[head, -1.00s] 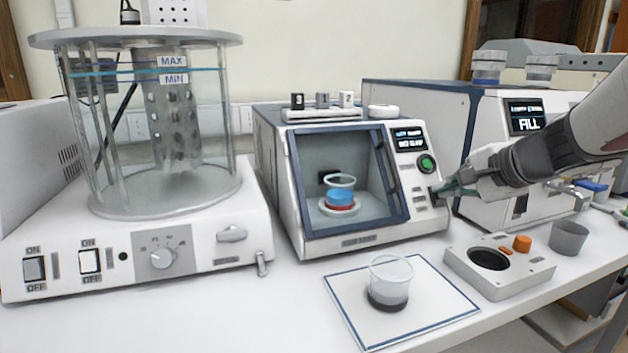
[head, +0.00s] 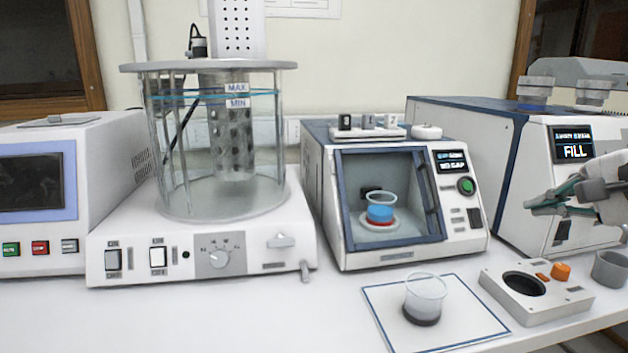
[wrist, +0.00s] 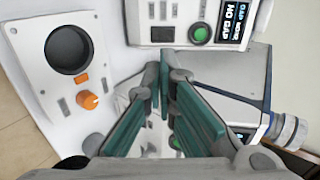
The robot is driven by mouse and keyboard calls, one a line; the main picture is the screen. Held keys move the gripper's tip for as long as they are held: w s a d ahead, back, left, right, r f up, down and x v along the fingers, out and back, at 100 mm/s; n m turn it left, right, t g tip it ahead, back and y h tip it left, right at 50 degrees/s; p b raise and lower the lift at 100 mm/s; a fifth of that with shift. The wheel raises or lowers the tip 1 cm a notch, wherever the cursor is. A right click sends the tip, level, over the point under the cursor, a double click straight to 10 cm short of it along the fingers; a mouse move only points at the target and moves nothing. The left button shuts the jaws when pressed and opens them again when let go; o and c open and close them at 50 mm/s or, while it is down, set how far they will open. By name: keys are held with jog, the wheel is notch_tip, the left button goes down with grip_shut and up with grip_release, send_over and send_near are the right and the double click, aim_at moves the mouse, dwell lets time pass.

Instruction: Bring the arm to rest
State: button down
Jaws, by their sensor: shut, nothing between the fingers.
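My gripper (head: 556,200) is at the right edge of the head view, in front of the machine with the FILL screen (head: 540,150). It is shut and empty, with its green-lined fingers pointing left. In the wrist view the fingers (wrist: 162,95) come together above the bench. The fingers are apart from the small chamber machine (head: 395,190) to their left. Most of my arm is outside the head view.
A beaker (head: 424,297) with dark liquid stands on a blue-edged mat (head: 470,325). A grey block with a round well (head: 550,300) and a grey cup (head: 609,269) are below my gripper. A glass bath (head: 215,150) stands left. The front left bench is clear.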

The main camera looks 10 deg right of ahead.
jog(key=shift+s+r, duration=0.15)
jog(key=shift+s, duration=0.1)
jog(key=s+a+f+n+g+y, duration=0.25)
jog(key=s+a+n, duration=0.2)
jog(key=a, duration=0.55)
jog(key=s+a+f+n+g+y, duration=0.1)
jog(key=s+a+f+n+g, duration=0.3)
jog(key=a, duration=0.6)
jog(key=s+a+f+n+g+h, duration=0.1)
jog(key=s+f+n+g+h, duration=0.15)
jog(key=s+n, duration=0.35)
jog(key=s+a+f+n+g+h, duration=0.1)
jog(key=s+f+n+h, duration=0.15)
jog(key=s, duration=0.45)
notch_tip(320, 180, up, 19)
jog(key=t+y+p, duration=0.1)
jog(key=t+p, duration=0.2)
jog(key=p, duration=1.5)
jog(key=shift+a+n, duration=0.25)
jog(key=shift+n, duration=0.05)
jog(key=shift+f, duration=0.1)
